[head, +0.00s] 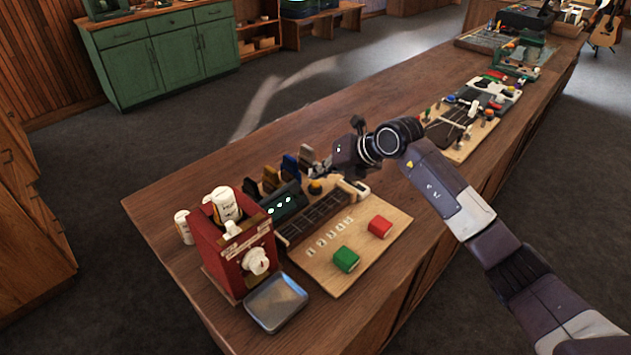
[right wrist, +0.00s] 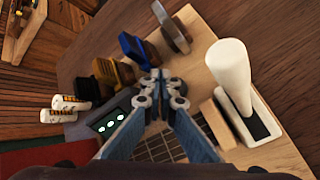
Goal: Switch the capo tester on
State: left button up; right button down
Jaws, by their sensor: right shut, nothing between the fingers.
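The capo tester is a pale wooden board (head: 335,285) with a dark fretboard strip (head: 318,214), a green block (head: 346,260) and a red block (head: 380,227). A white lever (right wrist: 233,75) rises from a dark slot at the right in the right wrist view. A yellow knob (head: 315,187) sits near the fretboard's far end. My right gripper (head: 322,170) is shut and empty above the tester's far side, left of the lever.
Several coloured capos (head: 271,180) stand in a row behind the tester. A red box with a white knob (head: 232,250) and a metal tray (head: 276,301) are at the near left. Another board with parts (head: 462,125) lies farther along the bench. The bench's left back corner is clear.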

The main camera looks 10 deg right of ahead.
aim_at(318, 184)
notch_tip(318, 184, up, 6)
jog(key=p, duration=0.3)
jog(key=shift+f, duration=0.15)
dwell(0.3)
